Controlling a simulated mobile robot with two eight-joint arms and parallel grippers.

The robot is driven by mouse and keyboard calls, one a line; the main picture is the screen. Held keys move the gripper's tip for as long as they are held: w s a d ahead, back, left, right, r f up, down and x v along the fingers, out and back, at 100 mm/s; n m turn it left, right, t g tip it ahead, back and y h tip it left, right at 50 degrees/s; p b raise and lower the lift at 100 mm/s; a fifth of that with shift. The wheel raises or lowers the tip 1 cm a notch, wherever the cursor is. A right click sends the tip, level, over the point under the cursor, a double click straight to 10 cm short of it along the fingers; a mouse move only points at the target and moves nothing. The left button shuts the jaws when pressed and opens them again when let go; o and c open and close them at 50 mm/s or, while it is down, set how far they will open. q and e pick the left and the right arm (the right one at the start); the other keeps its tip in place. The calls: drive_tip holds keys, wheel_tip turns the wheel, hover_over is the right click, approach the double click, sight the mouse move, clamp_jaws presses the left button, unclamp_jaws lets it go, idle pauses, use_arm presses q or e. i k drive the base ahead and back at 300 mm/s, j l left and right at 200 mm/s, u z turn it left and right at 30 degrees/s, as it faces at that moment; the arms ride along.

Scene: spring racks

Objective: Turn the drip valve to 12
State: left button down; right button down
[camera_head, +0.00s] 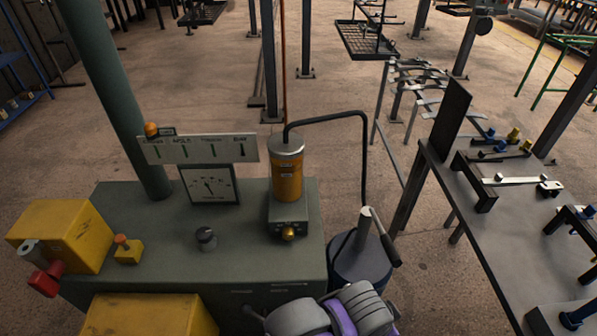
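An amber cylinder (287,178) with a metal cap stands on a grey block on the green-grey cabinet (255,262). A small brass knob (289,232) is on the block's front; it may be the drip valve. A dark round knob (206,238) sits on the cabinet top to its left. A square white gauge (209,185) with a dark needle stands behind that knob. Numbers and the valve setting are too small to read. A grey and purple rounded part, likely mine, shows at the bottom edge. No gripper fingers are visible, and nothing visibly touches either knob.
A labelled plate (198,149) stands above the gauge. Yellow boxes (60,235) occupy the cabinet's left and front. A black pipe (362,150) arches from the cylinder toward a dark drum (358,262) with a lever. A grey bench (500,215) with clamps stands right. Floor behind is mostly open.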

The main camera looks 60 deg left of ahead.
sight(289, 233)
drive_tip(key=u, duration=3.1)
drive_tip(key=j+z, duration=0.1)
drive_tip(key=z, duration=0.7)
drive_tip(key=j+z, duration=0.15)
drive_tip(key=z, duration=0.25)
drive_tip(key=j+z, duration=0.1)
drive_tip(key=z, duration=0.3)
drive_tip(key=k+j+z, duration=0.25)
drive_tip(key=j+z, duration=0.2)
drive_tip(key=k+j+z, duration=0.55)
drive_tip(key=k+j, duration=0.45)
